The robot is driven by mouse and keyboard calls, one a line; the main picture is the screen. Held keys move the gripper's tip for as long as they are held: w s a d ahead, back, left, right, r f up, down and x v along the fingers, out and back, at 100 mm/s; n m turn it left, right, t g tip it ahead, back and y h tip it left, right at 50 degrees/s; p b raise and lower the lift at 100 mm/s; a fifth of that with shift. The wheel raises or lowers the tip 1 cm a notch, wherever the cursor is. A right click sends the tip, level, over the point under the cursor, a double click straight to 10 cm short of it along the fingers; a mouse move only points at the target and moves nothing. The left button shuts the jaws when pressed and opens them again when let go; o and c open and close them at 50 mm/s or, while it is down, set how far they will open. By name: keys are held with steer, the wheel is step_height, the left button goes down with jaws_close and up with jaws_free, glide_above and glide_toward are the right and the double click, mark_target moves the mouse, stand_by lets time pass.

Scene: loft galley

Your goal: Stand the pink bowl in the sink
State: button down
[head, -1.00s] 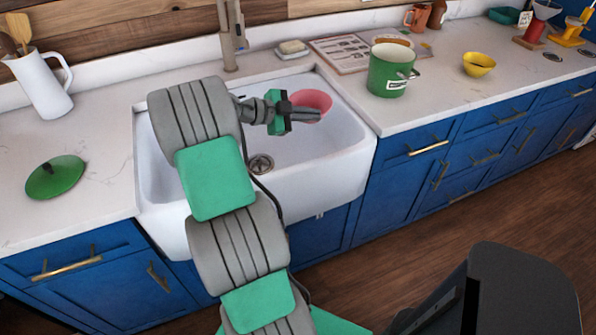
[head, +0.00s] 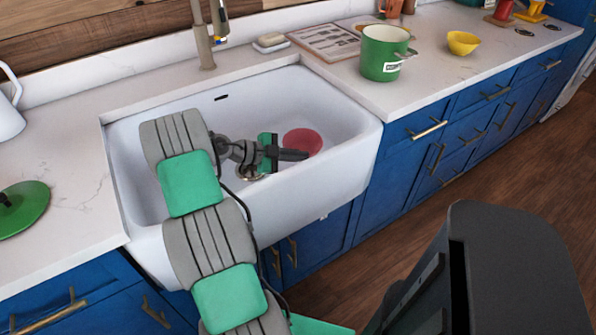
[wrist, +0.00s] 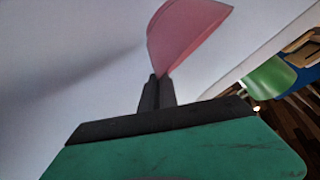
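The pink bowl (head: 303,140) is inside the white sink (head: 345,115), toward its right side. It also shows in the wrist view (wrist: 190,30), tilted, with its lower edge at my fingertips. My gripper (head: 296,154) reaches into the basin from the left, its fingers together on the bowl's edge (wrist: 156,92). I cannot tell whether the bowl touches the sink floor. The gripper partly covers the drain (head: 250,172).
A green pot (head: 383,55) and a yellow bowl (head: 463,43) stand on the right counter. A soap dish (head: 271,42) and the faucet (head: 203,40) are behind the sink. A green lid (head: 22,210) lies on the left counter. The sink walls surround my gripper.

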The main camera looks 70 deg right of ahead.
steer(key=shift+f, duration=3.15)
steer(key=c, duration=1.6)
jaws_free()
steer(key=shift+r, duration=0.15)
steer(key=v, duration=0.6)
steer(key=shift+w+b, duration=0.3)
steer(key=p+v, duration=0.5)
steer(key=p, duration=0.1)
steer(key=shift+w+a+r+p, duration=0.15)
steer(key=shift+a+r+p, duration=0.05)
steer(key=shift+a+p, duration=0.1)
